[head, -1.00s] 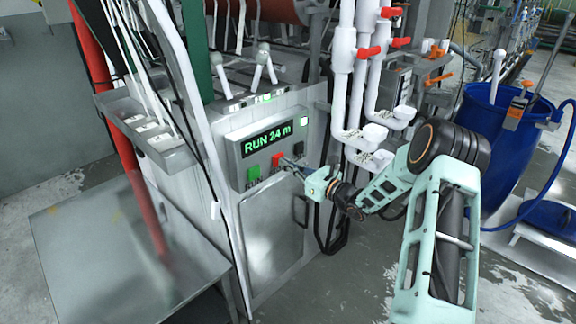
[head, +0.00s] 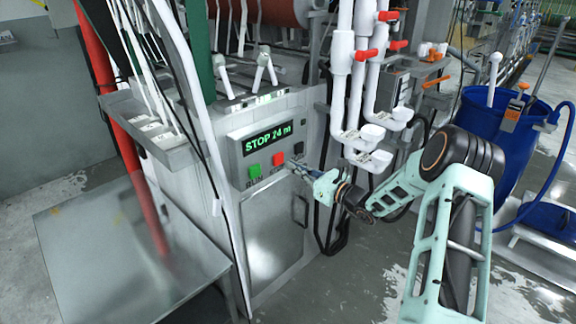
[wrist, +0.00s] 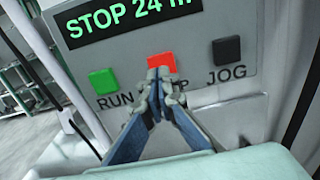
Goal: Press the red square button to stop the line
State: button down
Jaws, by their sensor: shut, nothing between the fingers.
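The red square button (head: 279,159) sits on the control panel between the green RUN button (head: 254,171) and the black JOG button (head: 298,148). In the wrist view the red button (wrist: 161,64) shows just above my fingertips, which cover part of its label and perhaps its lower edge. My gripper (head: 290,164) is shut and empty, with its tips at or just before the panel beside the red button; I cannot tell whether they touch it. The display (head: 267,138) reads "STOP 24 m" in green.
A metal table (head: 120,250) stands at the left front. White pipes with red valve handles (head: 367,55) rise right of the panel. A blue barrel (head: 500,125) stands at the right. A cabinet door with a handle (head: 275,225) is below the panel.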

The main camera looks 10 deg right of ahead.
jog(key=v, duration=0.9)
jog(key=shift+d+p, duration=0.15)
jog(key=shift+p, duration=0.15)
jog(key=shift+f, duration=0.15)
